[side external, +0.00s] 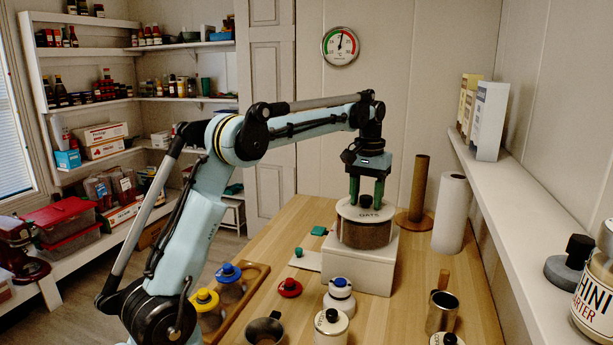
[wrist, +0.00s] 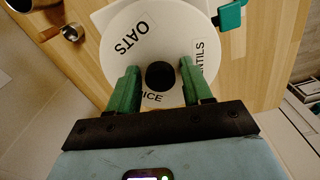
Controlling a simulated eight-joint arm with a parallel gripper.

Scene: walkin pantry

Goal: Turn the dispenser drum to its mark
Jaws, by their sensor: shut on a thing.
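The dispenser drum (side external: 364,232) is a round brown drum with a white lid, standing on a white box (side external: 360,268). In the wrist view its white lid (wrist: 185,30) carries the labels OATS, one ending in NTILS and one ending in ICE, partly covered by a finger. A black knob (wrist: 160,75) sits at the lid's middle. My gripper (wrist: 157,78) points down with its green fingers on either side of the knob, shut on it. It also shows above the lid in the side view (side external: 366,198). A teal piece (wrist: 230,14) shows beside the lid's rim; I cannot tell if it is the mark.
A brown post on a round base (side external: 418,190) and a paper roll (side external: 452,212) stand right of the drum. In front are lidded jars (side external: 331,325), a metal cup (side external: 441,312) and a tray (side external: 240,300) with jars. A shelf (side external: 500,200) runs along the right wall.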

